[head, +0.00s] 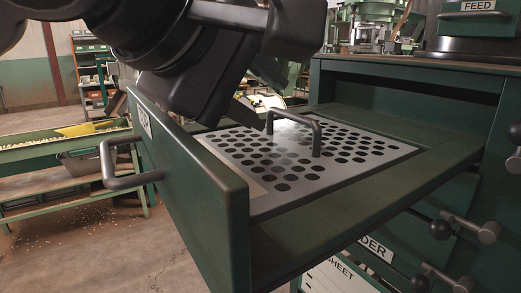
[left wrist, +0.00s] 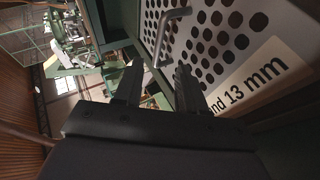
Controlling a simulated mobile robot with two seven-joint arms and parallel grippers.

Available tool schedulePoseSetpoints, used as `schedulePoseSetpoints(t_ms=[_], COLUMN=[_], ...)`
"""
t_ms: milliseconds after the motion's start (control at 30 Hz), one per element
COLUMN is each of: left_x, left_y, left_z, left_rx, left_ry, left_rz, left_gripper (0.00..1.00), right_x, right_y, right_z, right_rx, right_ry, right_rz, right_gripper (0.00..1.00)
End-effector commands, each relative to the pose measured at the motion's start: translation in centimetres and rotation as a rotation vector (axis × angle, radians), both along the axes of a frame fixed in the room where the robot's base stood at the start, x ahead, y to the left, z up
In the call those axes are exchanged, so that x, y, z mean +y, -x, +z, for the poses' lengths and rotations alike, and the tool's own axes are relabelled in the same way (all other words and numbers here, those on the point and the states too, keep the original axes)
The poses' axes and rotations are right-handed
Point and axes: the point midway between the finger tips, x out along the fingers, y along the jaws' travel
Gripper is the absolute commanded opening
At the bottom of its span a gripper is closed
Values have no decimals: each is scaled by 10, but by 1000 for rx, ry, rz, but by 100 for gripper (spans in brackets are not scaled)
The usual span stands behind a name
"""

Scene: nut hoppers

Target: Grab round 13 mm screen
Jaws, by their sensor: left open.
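The screen (head: 398,151) is a grey metal plate with rows of round holes, lying flat in an open green drawer (head: 210,180). A dark bar handle (head: 296,124) stands up from it. In the left wrist view the screen (left wrist: 214,38) carries a pale label (left wrist: 262,80) of which "nd 13 mm" is readable. My left gripper (head: 247,106) is open, above the screen and close to the left of the handle; its fingers are partly hidden by my wrist. My right gripper is not in view.
The drawer front has its own handle (head: 118,168) and stands out from the green cabinet (head: 405,85). Dark knobs (head: 440,229) stick out at the right. A green table (head: 50,155) with a yellow scoop (head: 76,130) stands at the left. Some floor between is open.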

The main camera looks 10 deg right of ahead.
Motion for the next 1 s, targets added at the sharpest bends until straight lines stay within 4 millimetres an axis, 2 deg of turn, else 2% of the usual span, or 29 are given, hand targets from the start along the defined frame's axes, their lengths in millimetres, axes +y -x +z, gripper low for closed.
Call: schedulePoseSetpoints(t_ms=[300, 600, 633, 733, 767, 1000], left_x=[-28, -32, -32, -32, -32, -32], left_y=[-28, -32, -32, -32, -32, -32], left_z=[-19, -23, -23, -23, -23, -23], left_rx=[4, 1, 1, 1, 1, 2], left_ry=[1, 1, 1, 1, 1, 0], left_rz=[0, 1, 1, 1, 1, 1], left_gripper=[40, 40, 37, 4, 0, 0], right_x=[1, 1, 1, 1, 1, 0], right_y=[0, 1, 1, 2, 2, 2], right_z=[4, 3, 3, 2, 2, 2], right_rx=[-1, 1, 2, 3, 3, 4], right_ry=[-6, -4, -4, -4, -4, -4], right_rz=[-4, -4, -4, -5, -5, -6], right_gripper=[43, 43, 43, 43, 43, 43])
